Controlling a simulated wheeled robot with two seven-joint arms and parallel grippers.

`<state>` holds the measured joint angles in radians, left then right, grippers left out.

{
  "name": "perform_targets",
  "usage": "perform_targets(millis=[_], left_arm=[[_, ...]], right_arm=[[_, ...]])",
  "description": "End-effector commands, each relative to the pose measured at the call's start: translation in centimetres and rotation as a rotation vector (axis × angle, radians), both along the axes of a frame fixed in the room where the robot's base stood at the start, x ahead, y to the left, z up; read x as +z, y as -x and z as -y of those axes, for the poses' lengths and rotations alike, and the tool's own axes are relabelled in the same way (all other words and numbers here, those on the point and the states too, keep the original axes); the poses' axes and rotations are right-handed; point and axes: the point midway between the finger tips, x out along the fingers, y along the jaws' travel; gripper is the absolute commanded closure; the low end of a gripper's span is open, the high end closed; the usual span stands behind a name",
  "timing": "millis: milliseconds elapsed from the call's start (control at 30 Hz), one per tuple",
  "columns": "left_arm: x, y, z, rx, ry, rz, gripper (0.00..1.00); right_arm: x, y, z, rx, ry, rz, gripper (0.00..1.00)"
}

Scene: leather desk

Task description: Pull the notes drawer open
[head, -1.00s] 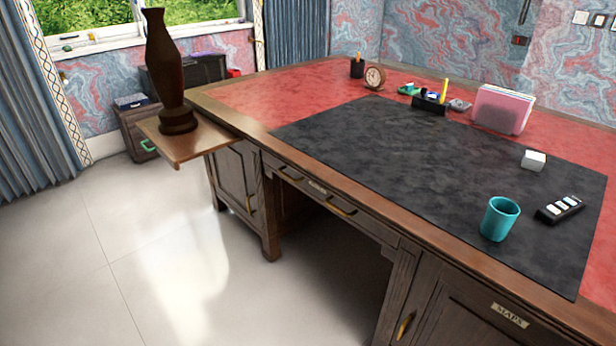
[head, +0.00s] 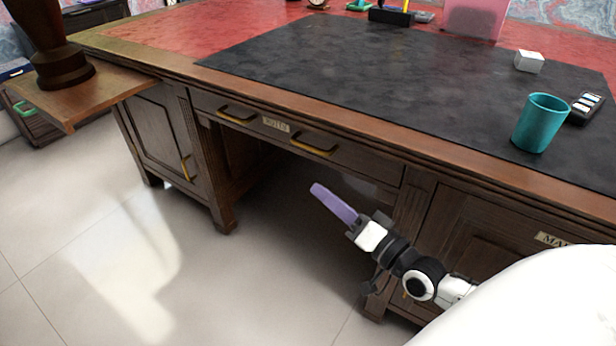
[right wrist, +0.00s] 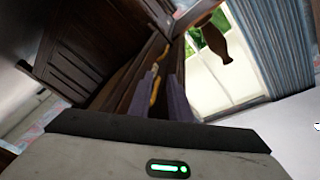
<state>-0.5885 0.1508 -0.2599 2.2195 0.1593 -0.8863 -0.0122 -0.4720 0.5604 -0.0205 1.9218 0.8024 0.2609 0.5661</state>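The notes drawer (head: 365,168) is the wide, shallow middle drawer under the desk top. It is shut, its front flush with the desk. It has a small label (head: 276,124) between two brass handles, the left one (head: 237,116) and the right one (head: 313,146). In the right wrist view a brass handle (right wrist: 154,92) shows just beyond the fingers. My right gripper (head: 318,192) is below and in front of the right handle, apart from it. My left gripper is out of view.
The desk (head: 430,140) has a cabinet on each side of an open knee space. A pull-out board (head: 110,95) with a dark vase (head: 62,65) sticks out at the left. A teal cup (head: 540,122) stands near the front edge. Floor in front is clear.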

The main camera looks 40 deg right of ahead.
Motion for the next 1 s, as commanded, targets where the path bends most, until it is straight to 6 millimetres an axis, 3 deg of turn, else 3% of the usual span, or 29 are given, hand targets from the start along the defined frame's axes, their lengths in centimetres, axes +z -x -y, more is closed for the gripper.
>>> perform_targets(millis=[33, 233, 367, 800, 1000], left_arm=[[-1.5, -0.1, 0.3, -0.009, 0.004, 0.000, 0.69], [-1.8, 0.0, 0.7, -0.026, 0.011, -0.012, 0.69], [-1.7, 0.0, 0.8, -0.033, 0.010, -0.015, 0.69], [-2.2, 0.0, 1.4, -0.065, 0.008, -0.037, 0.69], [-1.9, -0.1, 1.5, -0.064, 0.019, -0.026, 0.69]], right_arm=[[-0.3, -0.6, 1.2, -0.014, -0.045, 0.044, 0.82], [2.0, -1.6, 3.6, -0.042, -0.151, 0.128, 0.82], [2.6, -2.8, 3.7, -0.045, -0.160, 0.137, 0.82], [4.0, -9.8, 3.2, -0.044, -0.158, 0.132, 0.82], [4.3, -11.2, 3.1, -0.044, -0.157, 0.129, 0.82]])
